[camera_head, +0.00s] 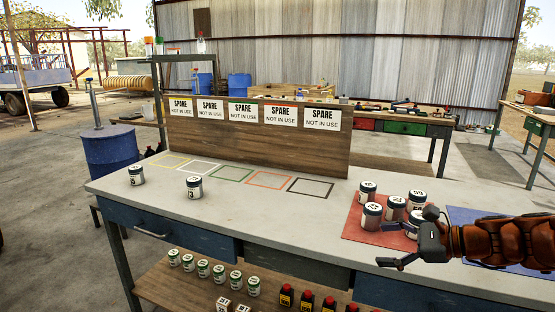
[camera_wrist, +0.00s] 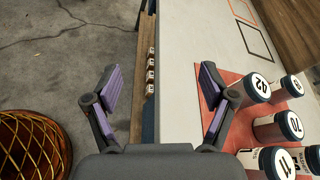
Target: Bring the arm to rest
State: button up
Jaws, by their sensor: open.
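My gripper (camera_head: 405,238) reaches in from the right over the front edge of the workbench (camera_head: 250,205), beside the red mat (camera_head: 353,228). Its two fingers are spread apart with nothing between them. In the wrist view, my gripper (camera_wrist: 162,86) is also open and empty, above the bench's front edge. Several numbered jars (camera_head: 372,216) with dark lids stand on the red mat. My gripper partly hides one of them in the head view. In the wrist view, jars marked 42 (camera_wrist: 257,88), 70 and 11 show to the right of the fingers.
Two jars (camera_head: 136,175) (camera_head: 194,187) stand at the bench's left. Coloured outlines (camera_head: 231,174) lie before a board with "SPARE" signs (camera_head: 242,114). A blue mat (camera_head: 470,213) lies partly behind my arm. The bench's middle is clear.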

jog(key=s+a+f+n+g+h+b, duration=0.2)
jog(key=s+a+f+n+g, duration=0.2)
jog(key=s+a+f+n, duration=0.25)
jog(key=s+a+f+n+g+h+b, duration=0.1)
jog(key=s+a+f+n+g+h, duration=0.1)
jog(key=s+a+f+n+g, duration=0.45)
jog(key=s+d+f+n+h+b, duration=0.1)
jog(key=s+d+f+n+h, duration=0.15)
jog(key=s, duration=0.45)
jog(key=s+d+f+n+h+b, duration=0.1)
jog(key=s+d+f+n+h, duration=0.15)
jog(key=s, duration=0.35)
jog(key=s+d+f+n+h+b, duration=0.1)
jog(key=s+d+f+h+b, duration=0.15)
jog(key=s, duration=0.45)
notch_tip(320, 180, up, 26)
jog(key=t+p, duration=0.1)
jog(key=p, duration=2.4)
jog(key=shift+s+a+r, duration=0.2)
jog(key=shift+s+a, duration=0.2)
jog(key=shift+s, duration=0.05)
jog(key=shift+t, duration=0.25)
